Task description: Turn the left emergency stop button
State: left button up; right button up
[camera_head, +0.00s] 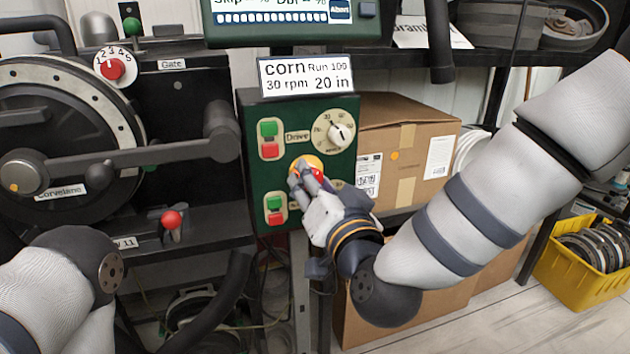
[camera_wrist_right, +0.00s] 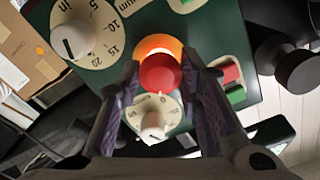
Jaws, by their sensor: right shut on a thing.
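The emergency stop button, a red mushroom head on an orange-yellow base (camera_head: 311,160), sits on the front of a dark green control box (camera_head: 340,108). In the right wrist view the red button (camera_wrist_right: 160,73) is between the two dark fingers, one on each side. My right gripper (camera_head: 308,175) reaches in from the right and is shut on the red head, hiding most of it in the head view. My left arm shows at the lower left, but its gripper is out of view.
Close around the button are a green-and-red switch (camera_head: 270,138) above left, another (camera_head: 275,208) below left, and a white dial (camera_head: 333,130) above right. A black lever (camera_head: 150,153) juts toward the box from the left. A cardboard box (camera_head: 410,140) stands to the right.

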dwell(0.5)
jog(key=o, duration=1.2)
jog(key=shift+w+a, duration=0.1)
jog(key=v, duration=0.7)
jog(key=shift+s, duration=0.25)
